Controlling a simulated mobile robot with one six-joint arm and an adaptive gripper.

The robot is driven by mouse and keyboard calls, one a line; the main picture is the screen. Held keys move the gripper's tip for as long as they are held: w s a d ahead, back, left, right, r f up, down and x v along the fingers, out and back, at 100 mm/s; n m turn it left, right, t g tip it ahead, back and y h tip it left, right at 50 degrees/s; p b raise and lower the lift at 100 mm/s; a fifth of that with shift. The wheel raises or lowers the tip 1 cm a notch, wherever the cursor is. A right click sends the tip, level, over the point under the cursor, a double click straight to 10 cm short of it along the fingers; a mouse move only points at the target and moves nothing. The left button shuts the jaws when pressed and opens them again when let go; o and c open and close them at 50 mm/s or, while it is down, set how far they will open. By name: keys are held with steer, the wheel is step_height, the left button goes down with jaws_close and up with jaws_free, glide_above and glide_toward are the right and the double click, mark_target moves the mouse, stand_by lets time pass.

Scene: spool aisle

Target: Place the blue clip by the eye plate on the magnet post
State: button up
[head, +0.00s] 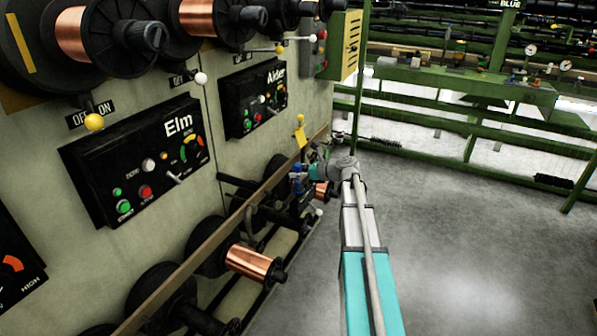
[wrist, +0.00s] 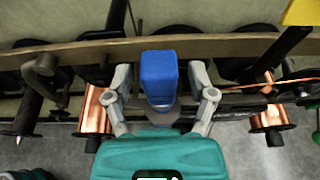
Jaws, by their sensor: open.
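The blue clip (wrist: 158,72) is a blue block with a darker grey part beneath it. In the wrist view it stands against the wooden rail (wrist: 95,51), centred between the fingers of my gripper (wrist: 160,80). The two grey fingers are spread, with a gap showing on each side of the clip. In the head view the clip (head: 296,169) is a small blue patch beside my gripper (head: 304,177), low along the machine. I cannot make out the eye plate or the magnet post, nor what the clip rests on.
Copper spools (head: 248,262) and dark rods stick out below the rail. A copper spool (wrist: 95,112) lies close left of my gripper, another (wrist: 268,118) to the right. A yellow tag (head: 300,137) hangs above the rail. The grey floor (head: 470,240) at right is clear.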

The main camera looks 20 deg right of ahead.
steer(key=shift+r, duration=0.2)
steer(key=p+v, duration=0.3)
steer(key=v, duration=0.9)
steer(key=shift+p, duration=0.4)
stand_by(1.0)
